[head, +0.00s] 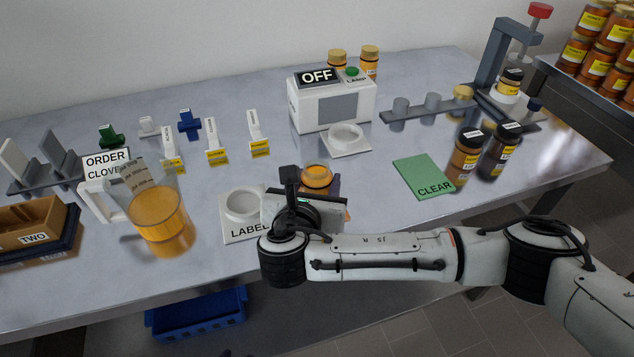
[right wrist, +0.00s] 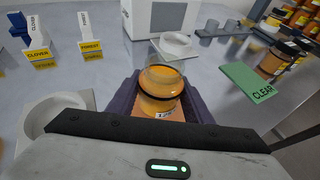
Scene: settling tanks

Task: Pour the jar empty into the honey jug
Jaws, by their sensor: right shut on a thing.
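The honey jug (head: 160,215), clear with a white handle and measuring marks, stands at the left front of the table with orange honey in its lower part. The jar (head: 317,175), glass with orange honey in it, is right of the jug, beyond the LABEL stand. In the right wrist view the jar (right wrist: 161,82) looks upright and lidless, between dark finger pads. My right gripper (right wrist: 160,100) is shut on the jar; in the head view its wrist hides the jar's lower part. Whether the jar touches the table cannot be told. My left gripper is not in view.
A white LABEL stand (head: 237,232) with a round holder lies between jug and jar. A white machine reading OFF (head: 333,105) stands behind, with a round holder (head: 346,142) before it. A green CLEAR mat (head: 420,179) and two dark-lidded jars (head: 466,158) are at right.

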